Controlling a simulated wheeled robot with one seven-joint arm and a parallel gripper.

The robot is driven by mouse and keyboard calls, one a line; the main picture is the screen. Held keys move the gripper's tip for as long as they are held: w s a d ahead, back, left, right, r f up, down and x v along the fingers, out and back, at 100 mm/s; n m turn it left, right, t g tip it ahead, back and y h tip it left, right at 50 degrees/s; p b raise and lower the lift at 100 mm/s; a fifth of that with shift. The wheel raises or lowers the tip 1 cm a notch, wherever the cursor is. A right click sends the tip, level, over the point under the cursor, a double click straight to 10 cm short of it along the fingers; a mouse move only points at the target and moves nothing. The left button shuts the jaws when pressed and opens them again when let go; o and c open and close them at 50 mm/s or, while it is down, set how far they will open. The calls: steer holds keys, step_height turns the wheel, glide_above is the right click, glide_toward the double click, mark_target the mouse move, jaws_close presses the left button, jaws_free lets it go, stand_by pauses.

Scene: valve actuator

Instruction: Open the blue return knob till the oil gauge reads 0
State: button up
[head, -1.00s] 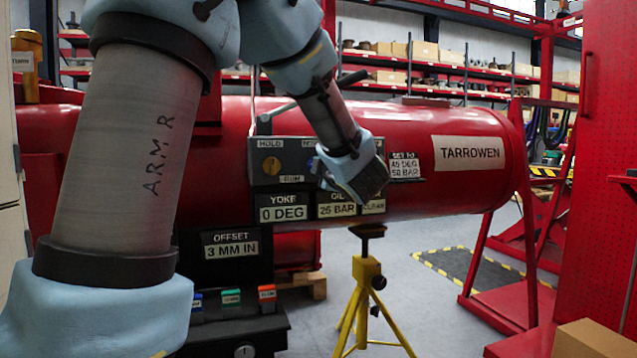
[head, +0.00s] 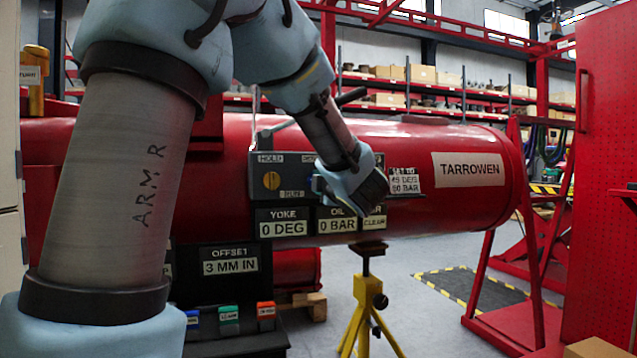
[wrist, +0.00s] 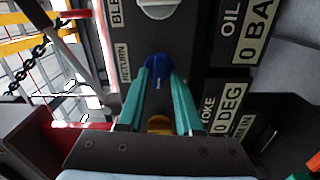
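The blue return knob (wrist: 157,67) is on the dark control panel (wrist: 195,40), beside the RETURN label (wrist: 124,62). My gripper (wrist: 157,76) has its two teal fingers on either side of the knob, and they look closed on it. The oil gauge (head: 337,225) reads 0 BAR, and the wrist view shows the same reading (wrist: 257,30).
The yoke gauge (head: 283,228) reads 0 DEG. A yellow hold/run knob (head: 271,181) sits left on the panel, and a pale bleed knob (wrist: 158,5) is near the blue one. A yellow stand (head: 366,300) is below the red cylinder (head: 450,200).

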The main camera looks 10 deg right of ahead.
steer(key=shift+o, duration=0.8)
steer(key=s+d, duration=0.1)
steer(key=s, duration=0.9)
steer(key=shift+s+d+p, duration=0.2)
steer(key=shift+s+p, duration=0.1)
steer(key=shift+s, duration=0.05)
